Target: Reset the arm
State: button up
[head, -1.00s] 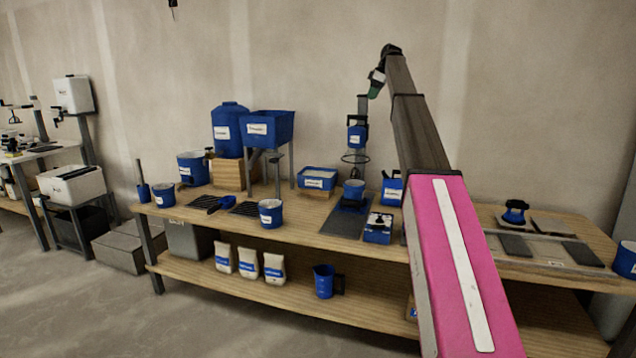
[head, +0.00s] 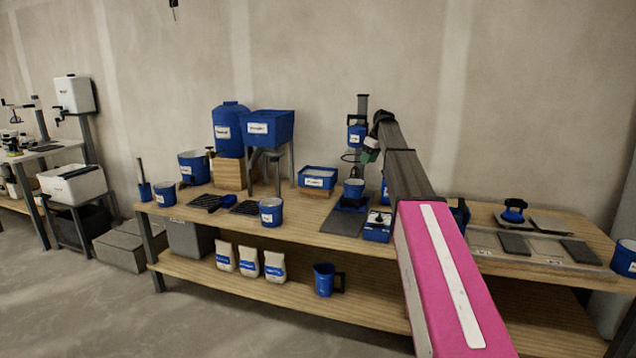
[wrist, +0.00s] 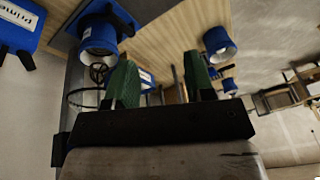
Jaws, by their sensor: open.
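My gripper shows in the wrist view (wrist: 161,80) as two green fingers standing well apart, open with nothing between them. In the head view my gripper (head: 369,152) is a small green and white shape at the far end of my arm, above the workbench (head: 300,225). It is close to the mixer stand (head: 362,105) and the blue bucket (head: 353,188) below it; I cannot tell the exact gap. My arm's pink link hides part of the bench.
A blue hopper (head: 267,128), a blue tank (head: 230,125) and a blue tray (head: 317,178) stand on the bench. A blue-handled tool (head: 513,210) and dark tiles (head: 514,244) lie at the right. The wall above is clear.

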jog(key=s+a+f+m, duration=0.1)
jog(key=s+f+m, duration=0.2)
jog(key=s+f, duration=1)
jog(key=s+f+m+h, duration=0.1)
jog(key=s+f+m, duration=0.2)
jog(key=s+f, duration=0.9)
jog(key=s+a+f+m+g+h, duration=0.1)
jog(key=s+f+m+h, duration=0.1)
jog(key=s+f, duration=1.1)
jog(key=s+m, duration=0.1)
jog(key=s, duration=0.7)
jog(key=shift+a+f+m, duration=0.15)
jog(key=shift+m, duration=0.25)
